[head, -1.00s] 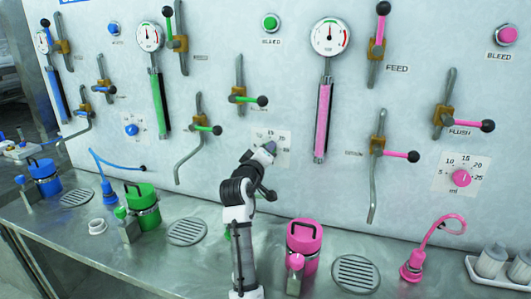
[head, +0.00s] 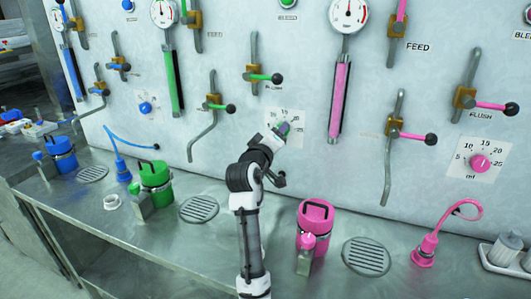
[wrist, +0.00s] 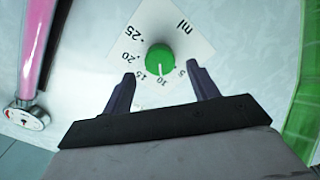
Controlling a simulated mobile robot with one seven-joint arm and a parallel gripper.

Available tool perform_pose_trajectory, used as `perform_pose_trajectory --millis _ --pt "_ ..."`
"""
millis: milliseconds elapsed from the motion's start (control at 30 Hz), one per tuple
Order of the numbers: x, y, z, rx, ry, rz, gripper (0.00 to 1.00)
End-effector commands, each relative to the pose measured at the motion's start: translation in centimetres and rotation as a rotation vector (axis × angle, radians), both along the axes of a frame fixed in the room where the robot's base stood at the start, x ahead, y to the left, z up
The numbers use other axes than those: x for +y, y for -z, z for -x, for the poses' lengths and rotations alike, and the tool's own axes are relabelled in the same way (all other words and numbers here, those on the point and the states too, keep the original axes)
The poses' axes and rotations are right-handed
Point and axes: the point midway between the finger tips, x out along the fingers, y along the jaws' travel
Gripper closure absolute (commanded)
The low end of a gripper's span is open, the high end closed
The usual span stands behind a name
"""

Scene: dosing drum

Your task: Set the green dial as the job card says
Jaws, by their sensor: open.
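The green dial (wrist: 160,57) is a round knob on a white scale plate (wrist: 186,48) marked from 5 to 25 ml. Its white pointer line points at or very near the 10. My gripper (wrist: 160,72) is open, its two dark fingertips apart on either side of the dial's near edge; I cannot tell whether they touch it. In the head view my gripper (head: 284,128) is at the wall plate (head: 297,128) and largely hides the dial. I cannot make out a job card in these views.
The pink dial (head: 480,163) and blue dial (head: 145,108) are on the same wall. Green-handled levers (head: 264,78) are above my gripper. A green canister (head: 155,175) and pink canister (head: 315,217) stand on the steel counter (head: 205,245) below.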

Motion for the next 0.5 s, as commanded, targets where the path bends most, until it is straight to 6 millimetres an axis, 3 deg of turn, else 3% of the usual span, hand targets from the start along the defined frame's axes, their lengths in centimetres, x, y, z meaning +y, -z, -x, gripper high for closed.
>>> perform_pose_trajectory --millis 300,500 --pt "2.4 0.3 7.0 -0.002 -0.002 0.001 0.41" --pt "3.2 0.2 9.5 -0.001 -0.002 0.001 0.41"
